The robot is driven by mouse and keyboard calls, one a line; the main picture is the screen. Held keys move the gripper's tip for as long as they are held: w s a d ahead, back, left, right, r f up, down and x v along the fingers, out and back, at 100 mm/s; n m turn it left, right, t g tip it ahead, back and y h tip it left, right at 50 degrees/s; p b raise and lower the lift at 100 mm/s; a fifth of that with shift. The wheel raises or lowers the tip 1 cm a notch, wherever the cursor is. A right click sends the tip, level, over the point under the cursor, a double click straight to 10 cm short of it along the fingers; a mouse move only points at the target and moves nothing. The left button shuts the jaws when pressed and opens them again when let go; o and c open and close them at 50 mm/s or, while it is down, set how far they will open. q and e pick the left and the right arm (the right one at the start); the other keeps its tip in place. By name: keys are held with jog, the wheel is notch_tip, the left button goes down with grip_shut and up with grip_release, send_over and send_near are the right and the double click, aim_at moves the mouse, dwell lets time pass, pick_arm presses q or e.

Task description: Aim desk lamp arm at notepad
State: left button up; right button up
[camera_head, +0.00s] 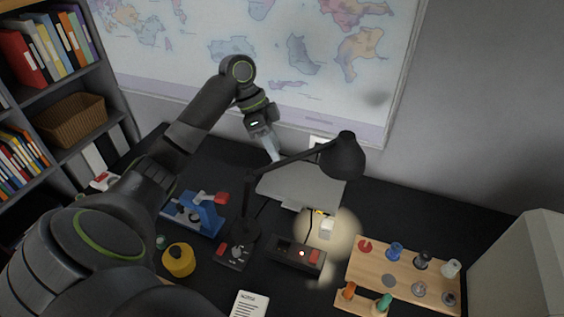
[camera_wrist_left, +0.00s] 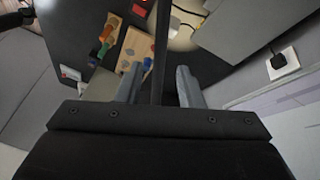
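The black desk lamp stands on the desk, its arm (camera_head: 290,159) slanting up to the right to a lamp head (camera_head: 343,157) that faces down. A round pool of light falls on the desk below the head. My left gripper (camera_head: 273,154) is at the lamp arm from above. In the left wrist view the dark lamp arm (camera_wrist_left: 161,40) runs between the two separated fingers of my gripper (camera_wrist_left: 160,80), with gaps visible on both sides. A white sheet with printed lines (camera_head: 250,304), possibly the notepad, lies at the front edge, outside the light. My right gripper is not in view.
A grey flat panel (camera_head: 300,186) lies behind the lamp. A blue device (camera_head: 194,214), a yellow round object (camera_head: 178,260) and a dark switch box (camera_head: 298,253) stand around its base. A wooden peg board (camera_head: 405,275) is at the right. The wall with a map (camera_head: 300,50) is behind.

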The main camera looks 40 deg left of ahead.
aim_at(282, 161)
pick_arm(q)
jog(key=x, duration=0.5)
jog(key=shift+d+f+p, duration=0.1)
jog(key=shift+f+p, duration=0.25)
grip_shut()
